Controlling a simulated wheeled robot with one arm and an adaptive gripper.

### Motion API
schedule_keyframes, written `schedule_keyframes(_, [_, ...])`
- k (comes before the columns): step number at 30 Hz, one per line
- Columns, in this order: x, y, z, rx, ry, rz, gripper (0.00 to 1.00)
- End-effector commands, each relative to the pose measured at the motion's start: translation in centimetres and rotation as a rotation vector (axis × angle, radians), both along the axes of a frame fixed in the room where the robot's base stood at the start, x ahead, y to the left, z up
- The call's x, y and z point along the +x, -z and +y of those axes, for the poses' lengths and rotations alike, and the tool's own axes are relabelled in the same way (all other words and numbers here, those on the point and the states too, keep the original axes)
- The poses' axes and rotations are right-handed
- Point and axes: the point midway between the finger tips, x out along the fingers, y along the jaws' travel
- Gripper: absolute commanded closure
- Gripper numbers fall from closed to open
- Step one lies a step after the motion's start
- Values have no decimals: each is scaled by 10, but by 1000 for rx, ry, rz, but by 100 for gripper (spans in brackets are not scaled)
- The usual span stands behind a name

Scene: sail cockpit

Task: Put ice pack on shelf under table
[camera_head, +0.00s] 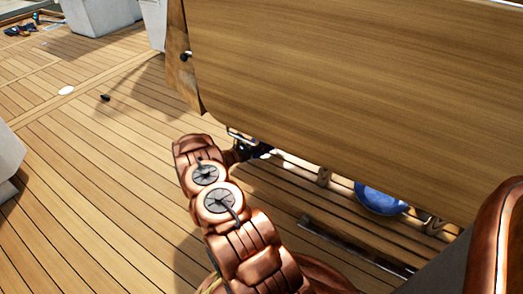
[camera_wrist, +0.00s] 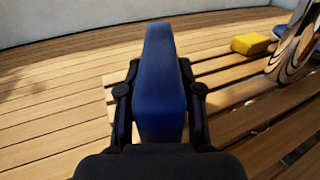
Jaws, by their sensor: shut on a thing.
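The blue ice pack (camera_wrist: 160,62) stands on edge between the fingers of my gripper (camera_wrist: 160,98), which is shut on it in the wrist view. Its far end points ahead, over the wooden floor and the left end of the slatted shelf (camera_wrist: 232,66). I cannot tell whether the pack touches the slats. In the head view my gripper (camera_head: 250,148) is at the lower edge of the wooden table panel (camera_head: 350,85), which partly hides it. The shelf slats (camera_head: 335,232) show below that panel.
A blue round dish-like thing (camera_head: 380,198) sits under the table. The wrist view shows a yellow block (camera_wrist: 251,43) and a patterned round thing (camera_wrist: 296,42) on the shelf's right part. Open deck (camera_head: 100,165) lies left of my arm. A reddish-brown curved edge (camera_head: 497,240) stands at right.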

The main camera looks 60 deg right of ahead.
Motion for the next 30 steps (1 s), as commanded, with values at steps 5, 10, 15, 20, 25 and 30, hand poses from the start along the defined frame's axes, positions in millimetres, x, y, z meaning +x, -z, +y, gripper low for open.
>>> schedule_keyframes(5, [0, 22, 1, -1, -1, 1, 100])
schedule_keyframes(10, [1, 33, 1, -2, -1, -2, 100])
schedule_keyframes(15, [1, 31, 0, -2, -1, -2, 100])
schedule_keyframes(20, [1, 32, 0, -3, 0, -1, 100])
schedule_keyframes(25, [0, 34, 0, -2, 0, -2, 51])
schedule_keyframes(30, [0, 34, 0, -1, 0, -2, 40])
